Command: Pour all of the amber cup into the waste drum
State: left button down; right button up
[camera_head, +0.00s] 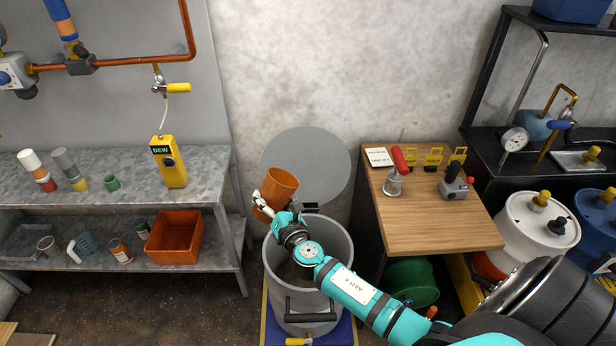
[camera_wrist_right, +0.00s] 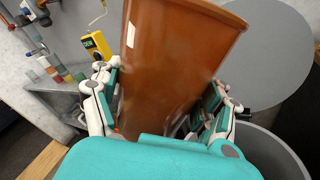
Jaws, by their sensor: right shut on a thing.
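The amber cup (camera_head: 281,186) is in my right gripper (camera_head: 268,205), above the back left rim of the grey waste drum (camera_head: 327,228). The cup leans, with its wide mouth up and to the right; its contents cannot be seen. In the right wrist view the cup (camera_wrist_right: 175,65) stands between the two fingers of the right gripper (camera_wrist_right: 160,105), which are shut on its sides. The drum is open at the top, and its round grey lid (camera_head: 318,160) stands up behind it. My right arm hides part of the drum's mouth. My left gripper is not in view.
A metal shelf (camera_head: 105,205) at left holds cups, a yellow meter (camera_head: 168,162) and an orange bin (camera_head: 174,238). White and blue drums stand at far right.

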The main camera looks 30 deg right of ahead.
aim_at(279, 189)
jog(key=shift+d+r+m+p, duration=0.3)
jog(key=shift+r+m, duration=0.1)
jog(key=shift+r, duration=0.1)
jog(key=shift+r+m, duration=0.15)
jog(key=shift+m, duration=0.25)
jog(key=shift+r+m+p, duration=0.25)
jog(key=shift+m+p, duration=0.05)
jog(key=shift+p, duration=0.2)
jog(key=shift+r+m+y+p, duration=0.5)
jog(key=shift+r+m+p, duration=0.5)
jog(key=shift+m+p, duration=0.25)
jog(key=shift+d+r+m+p, duration=0.1)
jog(key=shift+r+m+p, duration=0.8)
jog(key=shift+m, duration=0.25)
dwell(0.9)
jog(key=shift+d+r+m+y+p, duration=0.3)
jog(key=shift+d+r+m+p, duration=0.2)
jog(key=shift+d+m+p, duration=0.3)
dwell(1.2)
jog(key=shift+d+r+m+p, duration=0.2)
jog(key=shift+r+m+p, duration=0.25)
jog(key=shift+m+p, duration=0.15)
dwell(0.7)
